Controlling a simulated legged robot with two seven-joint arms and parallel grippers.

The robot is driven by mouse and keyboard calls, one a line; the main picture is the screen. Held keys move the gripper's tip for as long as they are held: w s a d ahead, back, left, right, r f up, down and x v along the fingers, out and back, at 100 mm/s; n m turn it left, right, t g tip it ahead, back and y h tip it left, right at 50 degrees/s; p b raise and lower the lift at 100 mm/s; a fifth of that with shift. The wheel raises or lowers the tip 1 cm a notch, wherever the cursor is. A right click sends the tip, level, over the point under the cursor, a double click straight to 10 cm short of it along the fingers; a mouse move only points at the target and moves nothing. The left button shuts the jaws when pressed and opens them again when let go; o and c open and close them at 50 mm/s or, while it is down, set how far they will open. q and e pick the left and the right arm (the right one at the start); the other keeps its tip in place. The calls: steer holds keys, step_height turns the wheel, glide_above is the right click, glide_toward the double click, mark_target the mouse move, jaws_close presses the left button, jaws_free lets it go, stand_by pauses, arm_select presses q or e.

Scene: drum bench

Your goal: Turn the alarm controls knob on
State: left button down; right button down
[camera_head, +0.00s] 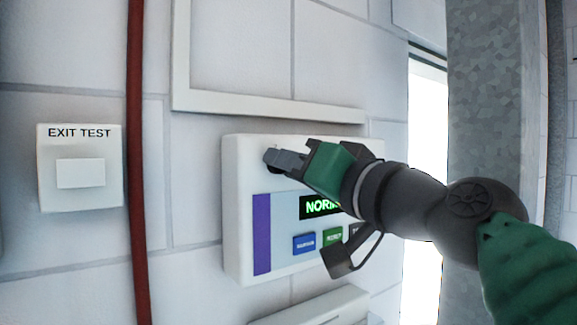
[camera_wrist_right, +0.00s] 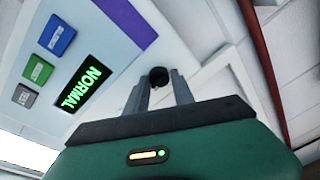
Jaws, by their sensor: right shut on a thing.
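The alarm control panel (camera_head: 237,215) is a white box on the wall, with a purple stripe, a green lit display reading NORMAL and several coloured buttons. Its dark round knob (camera_wrist_right: 159,77) sits near the panel's upper left in the head view. My right gripper (camera_head: 272,158) reaches in from the right, with its fingertips at the knob. In the right wrist view the gripper (camera_wrist_right: 160,88) has its two fingers on either side of the knob, shut on it. The fingers mostly hide the knob in the head view. My left gripper is not in view.
A white EXIT TEST switch (camera_head: 80,170) is on the wall at the left, beside a vertical red pipe (camera_head: 137,160). A white frame (camera_head: 265,104) runs above the panel. A grey column (camera_head: 495,90) stands at the right. Another white box (camera_head: 325,308) sits below.

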steer(key=shift+f, duration=0.15)
stand_by(0.4)
steer(key=c, duration=1.4)
jaws_free()
steer(key=shift+o, duration=1.4)
steer(key=shift+w, duration=0.1)
steer(key=b+v, duration=0.7)
steer(key=v, duration=1)
steer(key=shift+m+b, duration=0.3)
steer(key=shift+b, duration=0.1)
steer(key=shift+a, duration=0.1)
steer(key=shift+a, duration=0.1)
